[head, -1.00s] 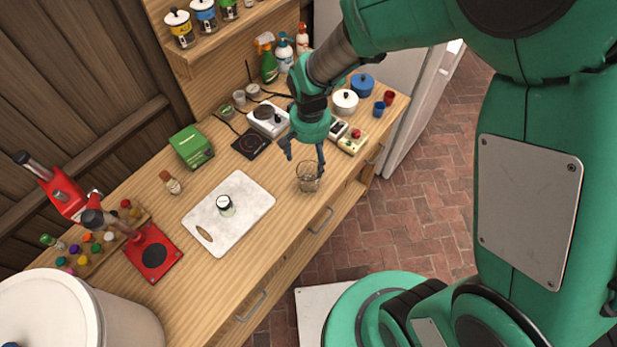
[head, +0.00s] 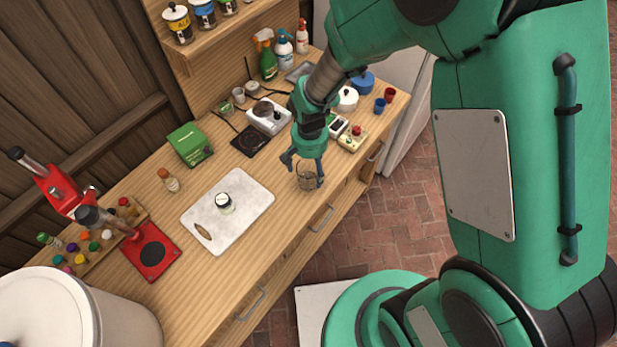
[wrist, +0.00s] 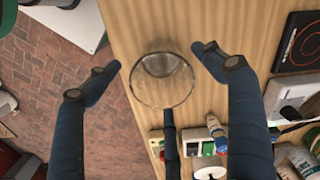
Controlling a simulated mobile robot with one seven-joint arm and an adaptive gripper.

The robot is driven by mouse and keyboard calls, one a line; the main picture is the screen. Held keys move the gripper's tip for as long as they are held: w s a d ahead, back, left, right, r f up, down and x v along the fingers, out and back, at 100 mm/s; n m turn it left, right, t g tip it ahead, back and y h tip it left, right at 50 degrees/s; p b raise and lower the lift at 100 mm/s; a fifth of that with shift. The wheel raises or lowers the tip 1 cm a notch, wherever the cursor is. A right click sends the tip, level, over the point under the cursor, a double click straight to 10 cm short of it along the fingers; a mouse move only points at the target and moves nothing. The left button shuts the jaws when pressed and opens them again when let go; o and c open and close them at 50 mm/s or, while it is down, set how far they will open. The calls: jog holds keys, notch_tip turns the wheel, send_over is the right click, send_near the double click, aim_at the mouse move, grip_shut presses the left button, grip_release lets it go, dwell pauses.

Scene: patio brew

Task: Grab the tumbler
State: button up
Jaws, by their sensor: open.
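The tumbler (head: 307,176) is a clear glass standing upright on the wooden counter near its front edge. My gripper (head: 304,168) is open, pointing down, with a finger on either side of the tumbler. In the wrist view my gripper (wrist: 160,77) shows gaps between each fingertip and the glass. The gripper partly covers the tumbler's upper part in the head view.
A white cutting board (head: 250,200) with a small jar (head: 224,203) lies left of the tumbler. Bare counter lies between the board and the tumbler.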

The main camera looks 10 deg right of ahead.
aim_at(309, 175)
jog(key=shift+f, duration=0.25)
jog(key=shift+a+f+b, duration=0.2)
jog(key=shift+f+b, duration=0.4)
jog(key=shift+f, duration=2)
jog(key=c, duration=1.6)
